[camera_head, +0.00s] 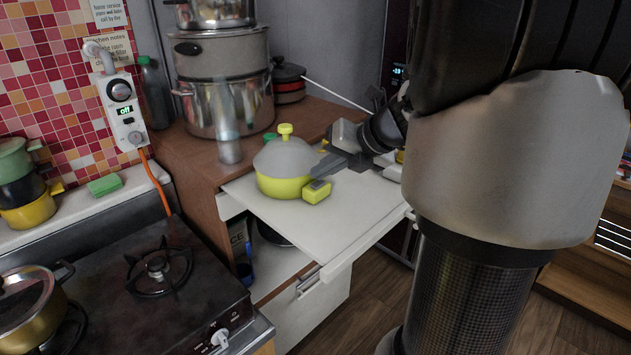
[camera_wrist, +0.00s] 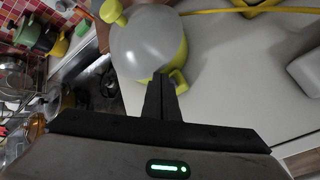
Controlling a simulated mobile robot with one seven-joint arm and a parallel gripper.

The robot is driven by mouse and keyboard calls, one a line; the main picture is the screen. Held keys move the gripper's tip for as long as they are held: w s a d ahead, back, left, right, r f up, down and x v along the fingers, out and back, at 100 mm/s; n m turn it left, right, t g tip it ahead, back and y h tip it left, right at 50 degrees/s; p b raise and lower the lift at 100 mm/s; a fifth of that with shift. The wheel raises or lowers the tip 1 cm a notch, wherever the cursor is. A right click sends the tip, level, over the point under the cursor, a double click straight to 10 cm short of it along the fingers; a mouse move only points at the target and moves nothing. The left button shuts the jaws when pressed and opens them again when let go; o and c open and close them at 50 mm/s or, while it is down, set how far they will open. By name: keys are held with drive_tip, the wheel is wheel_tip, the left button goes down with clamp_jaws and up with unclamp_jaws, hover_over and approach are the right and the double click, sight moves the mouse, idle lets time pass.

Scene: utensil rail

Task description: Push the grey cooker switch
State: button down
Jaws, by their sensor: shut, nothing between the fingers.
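A white control box (camera_head: 123,110) is fixed to the tiled wall at the left. It has a dark round dial, a small lit display reading "off", a small dark button and a grey round knob (camera_head: 136,138) near its bottom. A pale knob (camera_head: 219,338) is on the hob's front edge. I cannot tell which of these is the grey cooker switch. My gripper (camera_head: 318,183) is shut and empty, beside a yellow-green pot with a grey lid (camera_head: 284,160), well right of the box. In the wrist view its closed fingertips (camera_wrist: 161,78) overlap the pot's edge near a handle; contact is unclear.
The pot stands on a pulled-out white board (camera_head: 315,225). Tall steel pots (camera_head: 228,100) stand on the wooden counter behind. A hob (camera_head: 150,290) with a lidded golden pot (camera_head: 30,315) is at lower left. An orange cable (camera_head: 156,180) hangs from the box. A green sponge (camera_head: 105,185) lies nearby.

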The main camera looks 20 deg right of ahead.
drive_tip(key=shift+f, duration=0.3)
drive_tip(key=shift+s+f, duration=0.15)
drive_tip(key=shift+f, duration=0.2)
drive_tip(key=shift+w+r+p, duration=0.3)
drive_tip(key=shift+r+p, duration=0.6)
wheel_tip(320, 180, up, 6)
drive_tip(key=p, duration=0.6)
idle(1.3)
